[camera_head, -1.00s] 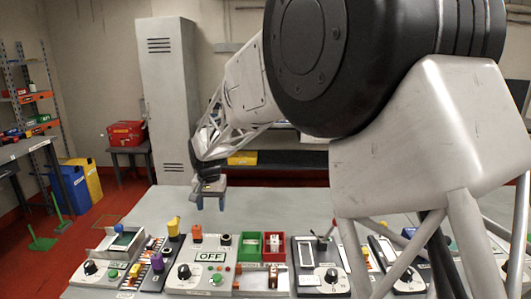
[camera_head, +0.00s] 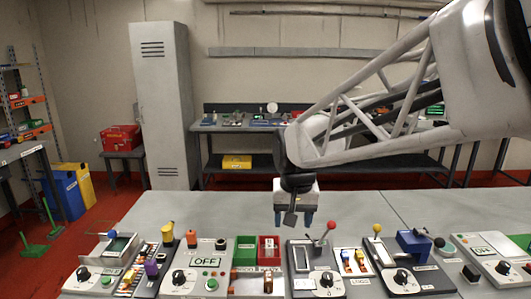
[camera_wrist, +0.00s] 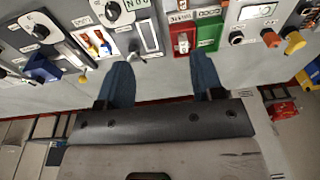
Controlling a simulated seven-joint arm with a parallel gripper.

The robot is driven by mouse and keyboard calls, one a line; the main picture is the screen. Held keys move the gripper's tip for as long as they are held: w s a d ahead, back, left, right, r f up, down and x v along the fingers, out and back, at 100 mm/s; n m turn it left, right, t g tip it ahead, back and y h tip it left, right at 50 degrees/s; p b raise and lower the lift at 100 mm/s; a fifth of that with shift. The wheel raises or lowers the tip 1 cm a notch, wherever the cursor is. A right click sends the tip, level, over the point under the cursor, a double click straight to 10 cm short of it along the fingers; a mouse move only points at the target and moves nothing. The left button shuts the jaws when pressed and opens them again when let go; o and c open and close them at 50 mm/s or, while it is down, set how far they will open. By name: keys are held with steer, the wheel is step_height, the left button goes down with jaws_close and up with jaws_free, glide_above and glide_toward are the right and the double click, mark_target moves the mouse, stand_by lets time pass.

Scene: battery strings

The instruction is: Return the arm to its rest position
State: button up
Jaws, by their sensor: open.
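My gripper (camera_head: 293,218) hangs above the grey table (camera_head: 200,207) near the middle of the head view, fingers pointing down. In the wrist view its two blue fingers (camera_wrist: 163,75) stand wide apart with nothing between them. It is clear of the panels on the table. My arm reaches in from the upper right of the head view.
Control panels with knobs and levers line the table's front edge, including one marked OFF (camera_head: 204,261). A red-knobbed lever (camera_head: 331,225) rises near my gripper. The table behind the panels is bare.

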steer(key=s+d+f, duration=0.1)
steer(key=s+d, duration=0.3)
steer(key=s, duration=0.3)
steer(key=s+d+f, duration=0.1)
steer(key=s+d, duration=0.3)
steer(key=s, duration=0.4)
steer(key=s+d+f+t, duration=0.1)
steer(key=s+d, duration=0.3)
steer(key=s, duration=0.3)
steer(key=shift+s+f+h, duration=0.3)
steer(key=shift+s+f, duration=0.05)
steer(key=shift+s, duration=0.05)
